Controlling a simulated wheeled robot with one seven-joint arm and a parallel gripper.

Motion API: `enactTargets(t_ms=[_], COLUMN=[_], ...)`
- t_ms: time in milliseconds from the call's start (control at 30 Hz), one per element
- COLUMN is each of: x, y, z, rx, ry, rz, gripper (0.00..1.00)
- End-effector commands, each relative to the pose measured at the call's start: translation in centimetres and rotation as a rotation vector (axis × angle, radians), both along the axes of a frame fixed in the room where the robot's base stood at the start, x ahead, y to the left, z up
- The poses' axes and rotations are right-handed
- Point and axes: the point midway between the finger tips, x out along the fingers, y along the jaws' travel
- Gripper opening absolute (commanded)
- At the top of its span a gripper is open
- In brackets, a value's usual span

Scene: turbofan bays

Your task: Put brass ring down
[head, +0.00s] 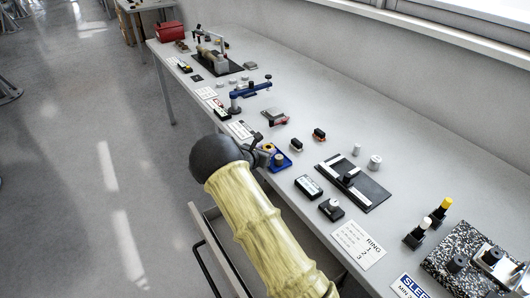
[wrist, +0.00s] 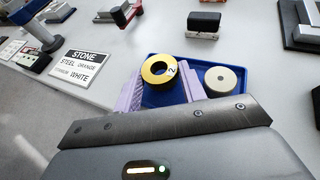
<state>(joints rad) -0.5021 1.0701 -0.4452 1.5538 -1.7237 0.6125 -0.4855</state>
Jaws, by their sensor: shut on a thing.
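The brass ring (wrist: 149,78) is a short yellow ring with a dark hole and a "2" on its face. My gripper (wrist: 160,82) has pale lilac fingers on both sides of the ring and is shut on it. In the wrist view the ring is over the blue tray (wrist: 165,99); I cannot tell whether it touches the tray floor.
On the bench, a black fixture plate (head: 368,198) and small black boxes (head: 308,187) sit to the right. An open drawer (head: 210,240) is below the bench edge.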

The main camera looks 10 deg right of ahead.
Motion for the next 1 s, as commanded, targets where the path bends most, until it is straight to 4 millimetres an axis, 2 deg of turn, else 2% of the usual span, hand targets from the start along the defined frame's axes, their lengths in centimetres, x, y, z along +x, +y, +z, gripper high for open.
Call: enactTargets(t_ms=[100, 467, 500, 533, 933, 1000], x=[0.05, 0.03, 0.01, 0.01, 0.01, -0.39], y=[-0.03, 0.00, 0.01, 0.00, -0.01, 0.46], z=[-0.87, -1.30, -1.27, -1.21, -0.77, -0.68], rx=[0.000, 0.000, 0.000, 0.000, 0.000, 0.001], ry=[-0.001, -0.002, -0.002, -0.002, -0.001, 0.000], rz=[0.000, 0.001, 0.001, 0.001, 0.000, 0.002], gripper=[0.14, 0.14, 0.45, 0.50, 0.50, 0.50])
